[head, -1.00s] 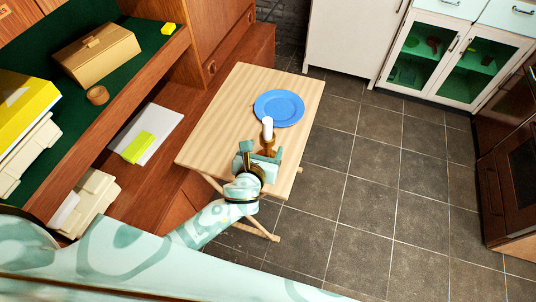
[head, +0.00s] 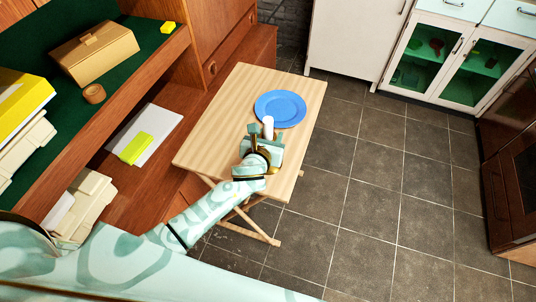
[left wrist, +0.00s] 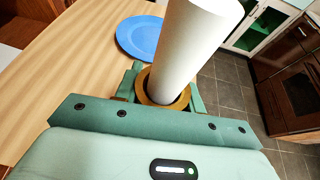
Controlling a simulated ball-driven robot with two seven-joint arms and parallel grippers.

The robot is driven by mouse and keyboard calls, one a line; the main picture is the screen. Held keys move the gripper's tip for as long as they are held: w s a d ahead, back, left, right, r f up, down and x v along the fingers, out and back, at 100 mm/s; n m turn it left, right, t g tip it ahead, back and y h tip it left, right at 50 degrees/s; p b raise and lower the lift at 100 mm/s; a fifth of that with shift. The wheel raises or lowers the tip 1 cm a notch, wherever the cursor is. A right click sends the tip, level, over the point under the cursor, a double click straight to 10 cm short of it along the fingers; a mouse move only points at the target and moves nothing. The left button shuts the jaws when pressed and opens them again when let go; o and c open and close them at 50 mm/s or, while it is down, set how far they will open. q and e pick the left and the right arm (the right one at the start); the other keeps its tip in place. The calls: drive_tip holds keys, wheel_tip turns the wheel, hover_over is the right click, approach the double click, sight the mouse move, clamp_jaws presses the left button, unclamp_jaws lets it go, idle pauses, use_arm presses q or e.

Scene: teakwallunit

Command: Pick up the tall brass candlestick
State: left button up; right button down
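The tall brass candlestick with its white candle (head: 268,128) stands upright on the folding wooden table (head: 215,120), near the table's right edge. My left gripper (head: 267,139) is at it, and hides much of the brass part in the head view. In the left wrist view, the white candle (left wrist: 192,42) rises close to the camera out of a brass cup (left wrist: 150,94). The fingers of my left gripper (left wrist: 164,92) lie on either side of the cup and look open. The stem and base are hidden. My right gripper is not in view.
A blue plate (head: 280,108) lies on the table just beyond the candlestick; it also shows in the left wrist view (left wrist: 140,36). A wooden wall unit (head: 235,45) borders the table on the left. Tiled floor (head: 380,190) is clear on the right.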

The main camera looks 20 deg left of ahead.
use_arm(q)
clamp_jaws()
